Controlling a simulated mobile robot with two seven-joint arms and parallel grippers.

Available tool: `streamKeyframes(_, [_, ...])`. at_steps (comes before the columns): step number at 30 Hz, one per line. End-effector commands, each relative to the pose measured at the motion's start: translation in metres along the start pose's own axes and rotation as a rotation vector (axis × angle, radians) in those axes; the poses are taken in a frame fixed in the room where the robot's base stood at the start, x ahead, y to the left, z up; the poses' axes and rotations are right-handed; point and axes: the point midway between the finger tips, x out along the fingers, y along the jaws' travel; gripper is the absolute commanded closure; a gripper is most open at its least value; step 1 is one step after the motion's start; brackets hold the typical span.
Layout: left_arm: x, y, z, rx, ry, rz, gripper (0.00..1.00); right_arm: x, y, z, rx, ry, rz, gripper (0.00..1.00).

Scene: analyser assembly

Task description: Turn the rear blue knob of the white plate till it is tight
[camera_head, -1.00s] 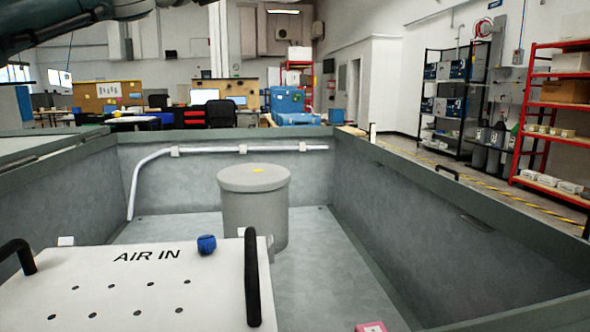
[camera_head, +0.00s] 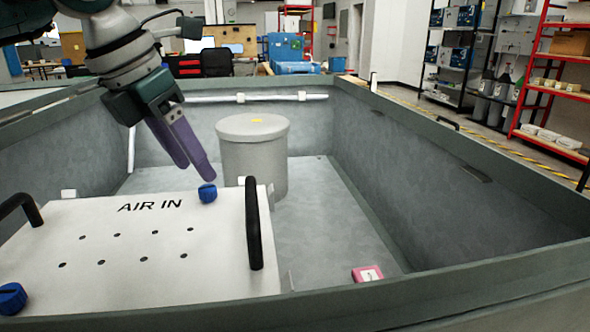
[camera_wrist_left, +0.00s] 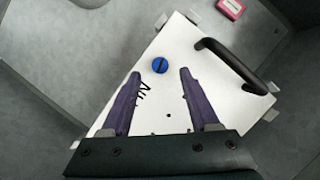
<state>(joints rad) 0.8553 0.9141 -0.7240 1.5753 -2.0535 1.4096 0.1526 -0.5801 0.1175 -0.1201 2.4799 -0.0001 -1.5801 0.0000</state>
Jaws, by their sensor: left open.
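The white plate (camera_head: 100,240) marked AIR IN lies at the lower left of the head view, with a black handle on each side. The rear blue knob (camera_head: 207,193) sits at its far right corner. In the left wrist view the knob (camera_wrist_left: 160,65) has a dark slot and lies just beyond the fingertips, nearer the left finger. My left gripper (camera_head: 200,172) is open, its purple fingers slanting down above the knob and apart from it. In the left wrist view the gripper (camera_wrist_left: 160,72) is empty. A second blue knob (camera_head: 11,298) is at the plate's front left. My right gripper is not in view.
A grey lidded cylinder (camera_head: 253,155) stands behind the plate inside the grey walled bin (camera_head: 480,200). A white pipe (camera_head: 270,97) runs along the back wall. A pink box (camera_head: 367,273) lies on the bin floor at right. The plate's right handle (camera_head: 254,224) rises close to the rear knob.

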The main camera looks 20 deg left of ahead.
Motion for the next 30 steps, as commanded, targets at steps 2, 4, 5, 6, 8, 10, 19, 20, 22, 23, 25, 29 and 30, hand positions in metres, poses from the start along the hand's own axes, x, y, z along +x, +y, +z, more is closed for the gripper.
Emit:
streamKeyframes(2, [0.015,-0.001,0.000,-0.002,0.002,-0.003,0.38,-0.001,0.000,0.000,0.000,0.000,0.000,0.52])
streamKeyframes(4, [0.026,-0.001,0.000,0.000,0.002,-0.003,0.38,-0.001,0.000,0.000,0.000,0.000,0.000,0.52])
streamKeyframes(5, [0.030,-0.001,0.000,-0.001,0.001,-0.002,0.38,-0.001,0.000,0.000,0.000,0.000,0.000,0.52])
streamKeyframes(6, [0.035,-0.001,0.000,-0.001,0.001,-0.002,0.38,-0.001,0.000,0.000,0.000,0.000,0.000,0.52])
streamKeyframes(8, [0.040,-0.001,0.001,0.000,-0.001,-0.003,0.38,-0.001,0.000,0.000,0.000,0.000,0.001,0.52])
streamKeyframes(10, [0.043,0.000,0.000,0.000,-0.001,-0.002,0.38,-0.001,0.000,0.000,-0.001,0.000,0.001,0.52])
streamKeyframes(19, [0.045,0.000,0.001,0.001,-0.002,-0.001,0.41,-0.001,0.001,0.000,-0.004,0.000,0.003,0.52])
streamKeyframes(20, [0.045,0.000,0.001,0.001,-0.002,-0.001,0.44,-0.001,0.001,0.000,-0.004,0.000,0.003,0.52])
streamKeyframes(22, [0.045,0.000,0.001,0.001,-0.002,-0.001,0.52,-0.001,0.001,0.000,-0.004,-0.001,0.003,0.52])
streamKeyframes(23, [0.045,0.000,0.001,0.001,-0.002,-0.001,0.55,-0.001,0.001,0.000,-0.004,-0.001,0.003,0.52])
streamKeyframes(25, [0.045,0.000,0.001,0.001,-0.002,-0.001,0.63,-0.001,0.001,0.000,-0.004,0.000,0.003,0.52])
streamKeyframes(29, [0.045,0.000,0.001,0.001,-0.002,-0.001,0.78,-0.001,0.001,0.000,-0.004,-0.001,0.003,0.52])
streamKeyframes(30, [0.045,0.000,0.001,0.001,-0.002,-0.001,0.82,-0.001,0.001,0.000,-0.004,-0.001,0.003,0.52])
